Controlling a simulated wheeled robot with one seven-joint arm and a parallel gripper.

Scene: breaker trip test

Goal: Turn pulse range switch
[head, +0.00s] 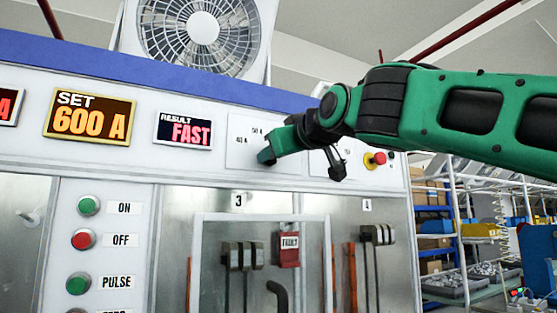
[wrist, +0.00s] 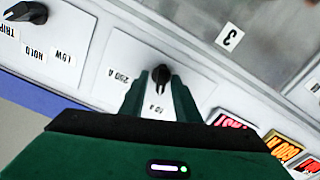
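The pulse range switch is a black knob (wrist: 161,76) on a white plate (wrist: 118,35) with ampere labels on either side, seen in the wrist view. My green gripper (wrist: 158,84) reaches toward it with its two fingers spread, one on each side of the knob. A gap shows between the fingers and the knob, so it does not look gripped. In the head view my gripper (head: 266,154) is in front of the same plate (head: 240,130), and the knob is hidden behind it.
Another black knob (wrist: 26,12) with TRIP, HOLD and LOW labels sits farther along the panel. In the head view there are a red-and-yellow button (head: 376,159), a SET display (head: 90,117), a RESULT display (head: 184,131) reading FAST, and ON, OFF and PULSE buttons lower left.

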